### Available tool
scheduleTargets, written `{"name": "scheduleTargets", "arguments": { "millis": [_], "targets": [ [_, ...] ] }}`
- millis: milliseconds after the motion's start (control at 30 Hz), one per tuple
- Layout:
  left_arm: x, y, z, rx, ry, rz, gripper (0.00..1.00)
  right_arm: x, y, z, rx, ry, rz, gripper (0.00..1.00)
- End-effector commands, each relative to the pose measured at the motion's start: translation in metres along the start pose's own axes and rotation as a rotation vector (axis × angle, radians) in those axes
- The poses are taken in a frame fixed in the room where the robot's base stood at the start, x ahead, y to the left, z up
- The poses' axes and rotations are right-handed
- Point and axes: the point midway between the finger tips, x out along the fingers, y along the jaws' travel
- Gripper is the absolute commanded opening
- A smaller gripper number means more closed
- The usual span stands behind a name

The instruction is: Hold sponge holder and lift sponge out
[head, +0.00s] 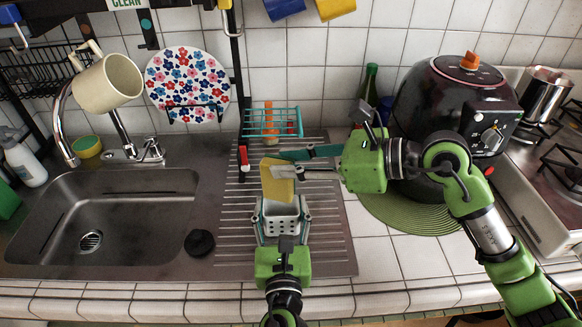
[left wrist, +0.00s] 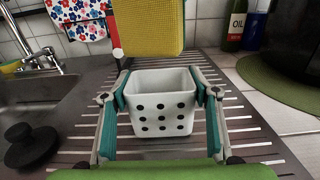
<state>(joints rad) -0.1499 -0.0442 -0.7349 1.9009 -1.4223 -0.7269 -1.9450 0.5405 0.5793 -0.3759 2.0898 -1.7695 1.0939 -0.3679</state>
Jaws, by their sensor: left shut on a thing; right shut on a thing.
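The white sponge holder (head: 281,226) with dark round holes stands on the ribbed drainboard. My left gripper (head: 281,213) is shut on it, one finger on each side, as the left wrist view shows at the holder (left wrist: 160,112). The yellow sponge (head: 274,188) is above the holder, tilted in the head view. In the left wrist view the sponge (left wrist: 150,28) has a green edge, and its lower edge shows above the holder's rim. My right gripper (head: 285,164) comes from the right and is shut on the sponge. The holder looks empty inside.
The sink (head: 100,215) is at left, with a black stopper (head: 199,242) on its right edge. A teal wire rack (head: 272,121) stands behind. A black air fryer (head: 455,95) on a green mat (head: 410,214) is at right. Tiled counter front right is clear.

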Motion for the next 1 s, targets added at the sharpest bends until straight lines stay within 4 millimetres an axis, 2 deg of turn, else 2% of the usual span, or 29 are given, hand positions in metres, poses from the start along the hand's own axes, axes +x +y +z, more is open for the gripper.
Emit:
{"name": "scheduleTargets", "arguments": {
  "millis": [67,100,167,567,667,1000],
  "targets": [
    [0.0,0.0,-0.001,0.0,0.001,0.001,0.33,0.0,0.0,0.0,0.0,0.0,0.0,0.01],
    [0.0,0.0,-0.001,0.0,0.001,0.001,0.63,0.0,0.0,0.0,0.0,0.0,0.0,0.01],
    [0.0,0.0,-0.001,0.0,0.001,0.001,0.74,0.0,0.0,-0.001,0.0,0.0,0.0,0.01],
    [-0.004,0.0,-0.001,0.0,0.001,0.0,0.74,0.0,0.0,-0.001,0.0,0.001,-0.001,0.01],
    [-0.017,0.0,-0.002,0.002,0.003,0.0,0.74,0.0,0.0,-0.001,0.0,0.001,-0.001,0.01],
    [-0.087,0.0,-0.002,0.002,0.004,-0.001,0.74,0.0,0.0,-0.001,0.0,0.001,-0.001,0.01]
  ]
}}
